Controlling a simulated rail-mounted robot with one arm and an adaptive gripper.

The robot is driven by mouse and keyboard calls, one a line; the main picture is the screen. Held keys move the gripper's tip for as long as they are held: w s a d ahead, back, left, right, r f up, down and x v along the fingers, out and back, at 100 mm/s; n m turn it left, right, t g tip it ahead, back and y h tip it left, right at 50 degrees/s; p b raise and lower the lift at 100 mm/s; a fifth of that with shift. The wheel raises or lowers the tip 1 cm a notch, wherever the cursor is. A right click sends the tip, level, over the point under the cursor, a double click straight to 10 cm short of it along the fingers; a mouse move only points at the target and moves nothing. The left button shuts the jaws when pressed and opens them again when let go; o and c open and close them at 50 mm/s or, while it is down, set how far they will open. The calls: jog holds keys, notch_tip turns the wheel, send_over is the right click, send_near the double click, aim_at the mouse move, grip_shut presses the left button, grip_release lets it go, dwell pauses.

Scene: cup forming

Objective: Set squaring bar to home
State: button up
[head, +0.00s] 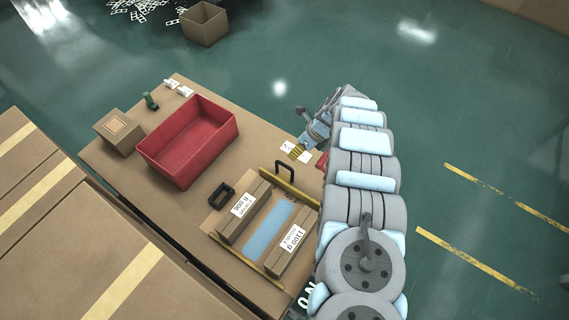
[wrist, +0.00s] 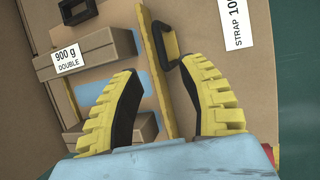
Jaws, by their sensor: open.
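The squaring bar, taken to be the thin yellow bar (head: 297,193) with a black loop handle (head: 284,172), lies along the far edge of the forming board in the head view. In the wrist view the bar (wrist: 158,75) runs lengthwise between my fingers, with its handle (wrist: 170,45) beyond the fingertips. My gripper (wrist: 155,95) is open, with yellow ribbed fingers apart on either side of the bar. In the head view my gripper (head: 296,151) shows small past the bar's handle. Whether a finger touches the bar, I cannot tell.
A 900 g block (head: 243,212) and an 1100 g block (head: 292,242) lie on the board beside a blue strip (head: 268,228). A second yellow bar (head: 246,262) lies nearer. A black loop (head: 222,195), red bin (head: 188,143) and small carton (head: 118,132) share the table.

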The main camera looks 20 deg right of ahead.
aim_at(284, 164)
jog(key=b+x, duration=0.4)
jog(key=x, duration=0.4)
jog(key=shift+a+f, duration=0.1)
jog(key=shift+f, duration=0.05)
jog(key=shift+b+x, duration=0.6)
jog(key=shift+x, duration=0.15)
